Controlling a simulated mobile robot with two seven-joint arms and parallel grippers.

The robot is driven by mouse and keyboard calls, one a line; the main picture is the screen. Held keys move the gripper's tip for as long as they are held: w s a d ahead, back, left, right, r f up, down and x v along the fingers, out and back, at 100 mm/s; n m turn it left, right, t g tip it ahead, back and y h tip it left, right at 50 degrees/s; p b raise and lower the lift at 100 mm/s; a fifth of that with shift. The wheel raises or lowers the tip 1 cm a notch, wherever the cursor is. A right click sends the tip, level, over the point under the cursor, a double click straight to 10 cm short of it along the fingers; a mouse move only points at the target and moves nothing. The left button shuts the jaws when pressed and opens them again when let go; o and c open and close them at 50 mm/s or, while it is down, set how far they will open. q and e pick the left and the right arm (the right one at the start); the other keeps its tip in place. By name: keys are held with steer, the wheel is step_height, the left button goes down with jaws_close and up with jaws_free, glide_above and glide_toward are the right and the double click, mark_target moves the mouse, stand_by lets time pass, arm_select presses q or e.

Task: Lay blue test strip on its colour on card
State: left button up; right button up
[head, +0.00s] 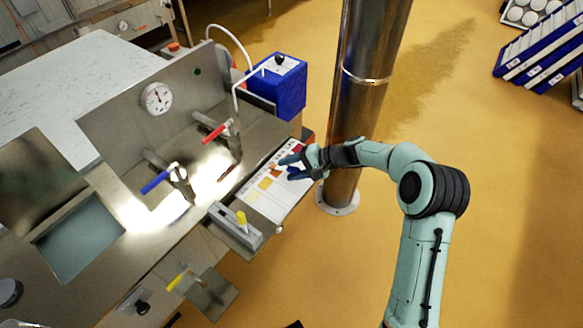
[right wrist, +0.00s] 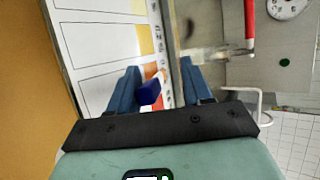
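The white colour card (head: 253,197) lies on the steel bench near its right edge, with yellow, orange and red patches. It also shows in the right wrist view (right wrist: 95,45), ruled into boxes. My right gripper (head: 288,167) is over the upper part of the card, fingers spread apart. A small dark blue piece (right wrist: 150,92) shows between the fingers, closer to the left one, against an orange patch. I cannot tell whether it is the test strip or a blue patch, or whether it touches a finger. My left gripper is not in view.
A blue box (head: 279,88) stands behind. A steel column (head: 362,85) rises close to my right arm.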

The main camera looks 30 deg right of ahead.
steer(key=v, duration=1.3)
steer(key=shift+s+d, duration=0.15)
steer(key=shift+d, duration=0.05)
stand_by(0.7)
